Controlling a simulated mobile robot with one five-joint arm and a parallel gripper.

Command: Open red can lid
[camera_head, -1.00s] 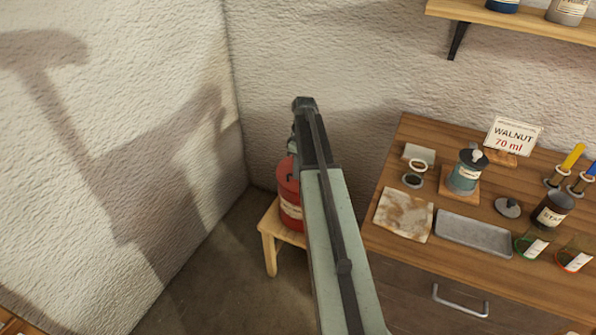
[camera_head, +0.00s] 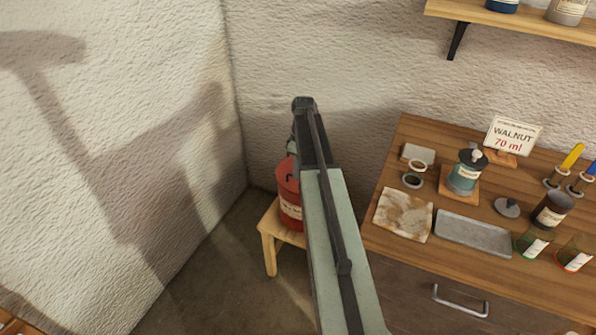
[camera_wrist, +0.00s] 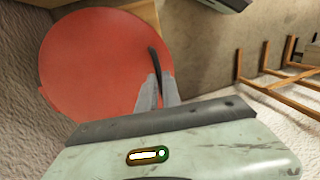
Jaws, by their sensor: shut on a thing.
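The red can (camera_head: 289,212) stands on a small wooden stool in the corner, partly hidden behind my arm. A dark curved handle (camera_head: 289,178) shows at its top. In the wrist view the round red lid (camera_wrist: 90,60) fills the upper left, with the same dark handle (camera_wrist: 154,62) near its right side. My gripper (camera_wrist: 158,88) is shut on the handle, its grey fingers on either side of it. The head view hides the fingers behind my arm. I cannot tell how far the lid is raised.
The wooden stool (camera_head: 268,240) stands close to the textured wall.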

